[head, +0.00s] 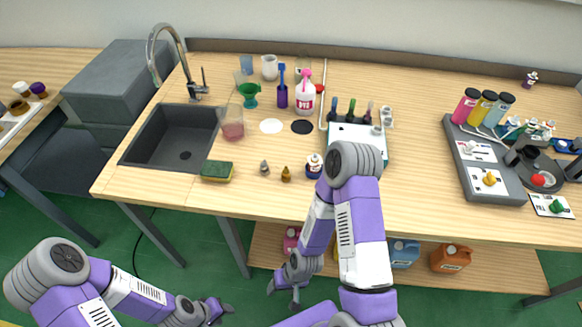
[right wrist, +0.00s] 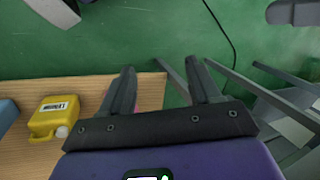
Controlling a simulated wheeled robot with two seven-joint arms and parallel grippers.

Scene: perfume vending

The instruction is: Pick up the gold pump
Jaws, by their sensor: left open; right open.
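The small gold pump (head: 286,173) stands upright on the table near its front edge, just right of a similar grey pump (head: 264,168). My right gripper (head: 283,290) is open and empty, below the table top in front of the lower shelf. Its spread fingers (right wrist: 163,82) show in the right wrist view with nothing between them. My left gripper (head: 224,311) is open and empty, low over the green floor at the bottom of the head view. Both grippers are well apart from the gold pump.
A green-and-yellow sponge (head: 217,171) lies left of the pumps, and a dark blue jar (head: 314,166) stands to their right. The sink (head: 172,138) is further left. My right arm covers part of the table front. The lower shelf (head: 380,283) holds jugs, including a yellow one (right wrist: 48,115).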

